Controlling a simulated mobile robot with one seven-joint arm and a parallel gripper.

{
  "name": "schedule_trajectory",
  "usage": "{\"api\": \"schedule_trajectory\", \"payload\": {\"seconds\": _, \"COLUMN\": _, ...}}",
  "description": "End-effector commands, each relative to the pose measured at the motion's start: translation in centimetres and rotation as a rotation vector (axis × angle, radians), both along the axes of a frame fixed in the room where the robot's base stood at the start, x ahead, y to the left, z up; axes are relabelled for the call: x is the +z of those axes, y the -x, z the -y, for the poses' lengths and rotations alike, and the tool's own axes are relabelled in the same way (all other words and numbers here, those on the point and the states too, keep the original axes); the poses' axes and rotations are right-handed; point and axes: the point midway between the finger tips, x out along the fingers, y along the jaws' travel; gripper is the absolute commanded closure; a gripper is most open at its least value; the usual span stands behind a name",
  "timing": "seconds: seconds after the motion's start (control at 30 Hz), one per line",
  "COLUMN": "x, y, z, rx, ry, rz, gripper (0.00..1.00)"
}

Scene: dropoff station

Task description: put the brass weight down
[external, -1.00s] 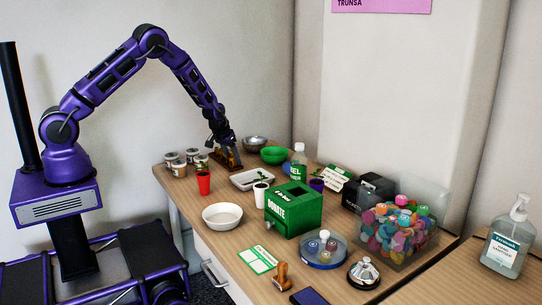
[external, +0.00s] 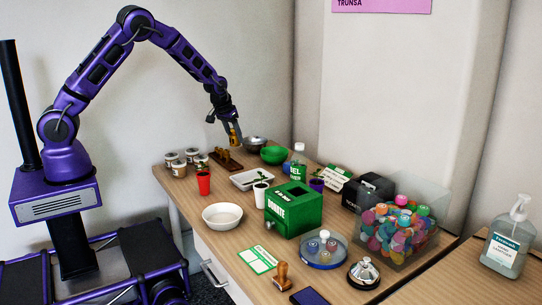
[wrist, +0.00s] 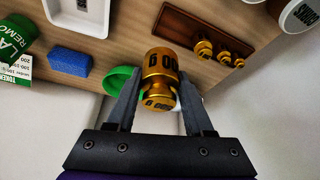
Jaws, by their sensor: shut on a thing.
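My gripper (external: 234,133) is shut on a brass weight, held in the air above the far end of the table. In the wrist view the brass weight (wrist: 159,78) is a golden knobbed cylinder with dark lettering, between the two fingers of my gripper (wrist: 162,95). A brown wooden weight rack (wrist: 184,27) with smaller brass weights (wrist: 205,49) on it shows beyond. In the external view the wooden rack (external: 234,165) stands on the table, just below my gripper and apart from the held weight.
A metal bowl (external: 255,143) and a green bowl (external: 274,155) stand right of the rack. Several lidded cups (external: 178,169) stand left of it. A white tray (external: 243,186), a red cup (external: 203,185) and a green donation box (external: 305,209) stand nearer. Bare table (external: 183,194) shows at the near left edge.

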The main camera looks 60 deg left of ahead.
Motion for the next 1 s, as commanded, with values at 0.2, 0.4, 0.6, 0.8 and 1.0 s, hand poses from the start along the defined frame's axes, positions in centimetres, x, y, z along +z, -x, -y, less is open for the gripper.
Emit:
{"api": "schedule_trajectory", "payload": {"seconds": 0.2, "x": -0.1, "y": -0.2, "z": 7.0, "rx": -0.013, "ry": 0.0, "rz": 0.001, "gripper": 1.0}}
{"api": "schedule_trajectory", "payload": {"seconds": 0.4, "x": 0.1, "y": 0.2, "z": 11.9, "rx": -0.008, "ry": -0.001, "rz": 0.004, "gripper": 1.0}}
{"api": "schedule_trajectory", "payload": {"seconds": 0.6, "x": -0.5, "y": 0.6, "z": 13.8, "rx": -0.001, "ry": -0.002, "rz": 0.003, "gripper": 1.0}}
{"api": "schedule_trajectory", "payload": {"seconds": 0.8, "x": -4.2, "y": 0.7, "z": 13.9, "rx": 0.002, "ry": -0.003, "rz": 0.001, "gripper": 1.0}}
{"api": "schedule_trajectory", "payload": {"seconds": 1.0, "x": -6.0, "y": 0.6, "z": 14.0, "rx": 0.001, "ry": -0.001, "rz": 0.005, "gripper": 1.0}}
